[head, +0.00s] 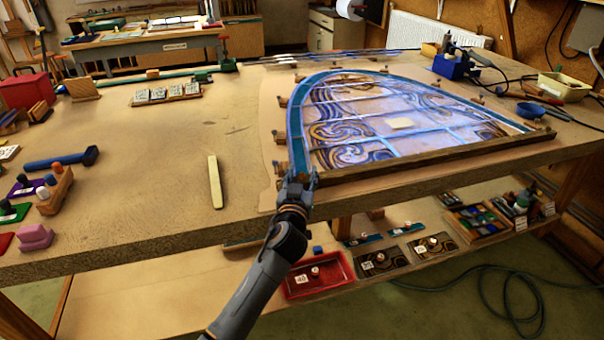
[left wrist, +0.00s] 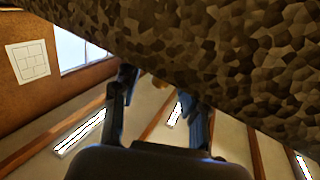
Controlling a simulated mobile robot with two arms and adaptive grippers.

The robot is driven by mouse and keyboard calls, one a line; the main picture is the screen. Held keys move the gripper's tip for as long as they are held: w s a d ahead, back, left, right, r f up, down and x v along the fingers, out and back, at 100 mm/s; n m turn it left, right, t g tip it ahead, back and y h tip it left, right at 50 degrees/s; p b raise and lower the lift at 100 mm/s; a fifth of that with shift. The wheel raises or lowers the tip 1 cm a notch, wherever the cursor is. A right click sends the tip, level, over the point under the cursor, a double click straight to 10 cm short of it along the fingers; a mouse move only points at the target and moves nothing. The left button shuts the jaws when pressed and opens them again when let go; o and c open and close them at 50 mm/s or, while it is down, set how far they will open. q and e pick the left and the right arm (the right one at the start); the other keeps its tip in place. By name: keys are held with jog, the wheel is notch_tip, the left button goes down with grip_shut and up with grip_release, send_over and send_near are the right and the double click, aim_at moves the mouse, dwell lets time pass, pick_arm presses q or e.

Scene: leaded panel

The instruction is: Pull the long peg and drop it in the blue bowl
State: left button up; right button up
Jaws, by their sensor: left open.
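The arched leaded panel (head: 400,123) lies on the workbench with several small wooden pegs (head: 283,101) around its border. I cannot tell which peg is the long one. My left gripper (head: 299,178) is at the panel's near left corner, by the end of the dark wooden strip. In the left wrist view the left gripper's fingers (left wrist: 158,103) stand apart, with a gap between them. A small tan bit shows near the fingertips there, too unclear to name. My right gripper is not in view.
The dark strip (head: 430,158) runs along the panel's near edge. A light wooden stick (head: 214,182) lies left of my gripper. A blue holder (head: 450,66) and a pale yellow tray (head: 564,87) stand at the back right. A blue hammer (head: 62,159) lies left. The bench's left middle is mostly clear.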

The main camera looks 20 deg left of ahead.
aim_at(302, 173)
pick_arm(q)
jog(key=shift+w, duration=0.15)
jog(key=shift+c, duration=0.3)
grip_shut()
jog(key=c, duration=0.6)
grip_release()
grip_shut()
jog(key=shift+r, duration=0.2)
jog(key=shift+r+p, duration=0.9)
jog(key=shift+r, duration=0.1)
jog(key=shift+r+p, duration=0.45)
jog(key=shift+r, duration=0.15)
